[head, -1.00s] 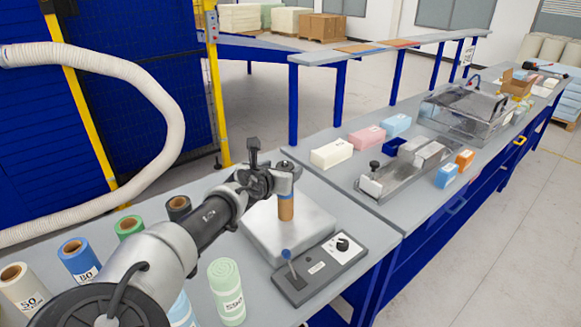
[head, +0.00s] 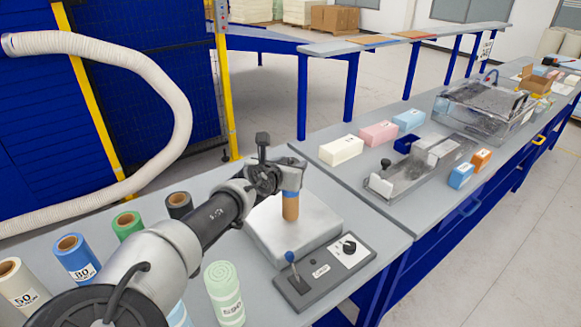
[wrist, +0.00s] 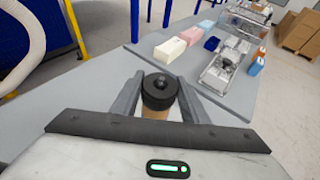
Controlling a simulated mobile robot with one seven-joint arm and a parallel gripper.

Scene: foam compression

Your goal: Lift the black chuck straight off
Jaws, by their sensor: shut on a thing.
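The black chuck (wrist: 159,92) is a short dark cylinder with a round knob on top. It caps a brown cardboard core (head: 290,208) that stands upright on the pale square plate of a machine (head: 300,238). My gripper (head: 289,178) is at the top of the core. In the wrist view my gripper's two grey fingers (wrist: 160,97) are on both sides of the chuck and shut on it. In the head view the fingers hide the chuck. I see no gap between chuck and core.
A control panel (head: 325,270) with a blue-knobbed lever is in front of the plate. Several foam rolls, including a green roll (head: 224,291), stand to the left. Foam blocks (head: 341,150) and a metal fixture (head: 418,170) are on the right-hand bench.

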